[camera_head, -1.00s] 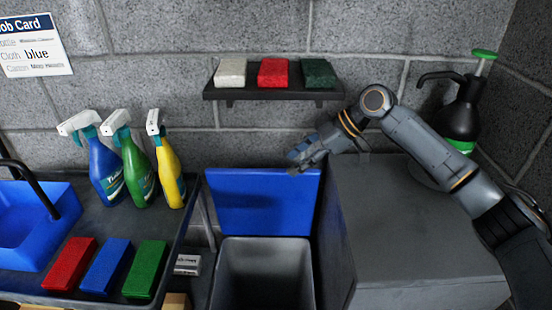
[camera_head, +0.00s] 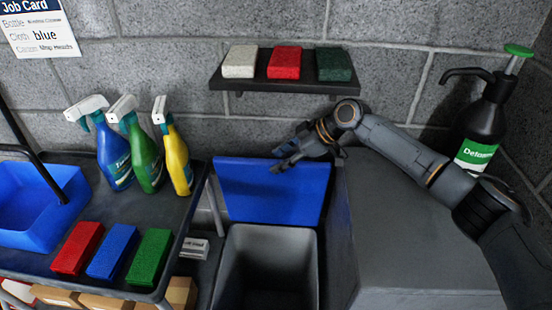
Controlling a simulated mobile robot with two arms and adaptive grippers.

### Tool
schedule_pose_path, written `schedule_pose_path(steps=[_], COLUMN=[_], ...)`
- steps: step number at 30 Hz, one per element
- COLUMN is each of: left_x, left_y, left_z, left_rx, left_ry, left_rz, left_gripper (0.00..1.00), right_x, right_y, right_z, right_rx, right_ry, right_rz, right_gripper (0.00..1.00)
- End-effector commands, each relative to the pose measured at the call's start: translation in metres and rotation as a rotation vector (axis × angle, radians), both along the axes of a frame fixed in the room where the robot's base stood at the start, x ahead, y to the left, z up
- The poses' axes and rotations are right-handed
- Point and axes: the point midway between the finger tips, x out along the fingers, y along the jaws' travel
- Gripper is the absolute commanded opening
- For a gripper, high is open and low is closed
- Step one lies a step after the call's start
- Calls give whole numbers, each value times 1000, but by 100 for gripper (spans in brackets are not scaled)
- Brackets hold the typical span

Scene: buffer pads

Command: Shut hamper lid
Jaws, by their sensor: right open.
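The hamper (camera_head: 265,238) is a grey open bin at the lower middle. Its blue lid (camera_head: 270,200) stands raised behind the opening, against the wall side. My right gripper (camera_head: 280,160) is open and empty at the top edge of the lid, its fingers pointing left. I cannot tell whether it touches the lid. My right arm reaches in from the right over the grey cabinet. My left gripper is out of view.
A grey cabinet (camera_head: 410,235) stands right of the hamper, with a black pump bottle (camera_head: 480,125) behind. A cart (camera_head: 120,215) on the left holds spray bottles, pads and a blue bucket (camera_head: 45,205). A wall shelf (camera_head: 285,84) with three pads hangs above the gripper.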

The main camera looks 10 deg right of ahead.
Motion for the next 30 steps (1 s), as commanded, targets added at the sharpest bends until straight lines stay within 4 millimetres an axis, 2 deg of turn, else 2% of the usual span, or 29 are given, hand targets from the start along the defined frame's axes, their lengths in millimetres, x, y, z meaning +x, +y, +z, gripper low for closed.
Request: schedule_pose_path(steps=[5,15,21,22,30], left_x=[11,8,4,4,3], left_y=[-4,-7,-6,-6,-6], left_z=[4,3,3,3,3], left_rx=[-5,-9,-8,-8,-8], left_ry=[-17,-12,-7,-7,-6], left_rz=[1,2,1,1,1], left_gripper=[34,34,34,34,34], right_x=[4,5,5,5,4], right_y=[11,13,13,13,13], right_z=[-11,-14,-14,-14,-13], right_rx=[0,0,0,0,0], right_ry=[0,-1,-1,-1,-2], right_rz=[0,-1,-1,-1,-1], right_gripper=[44,44,4,0,0])
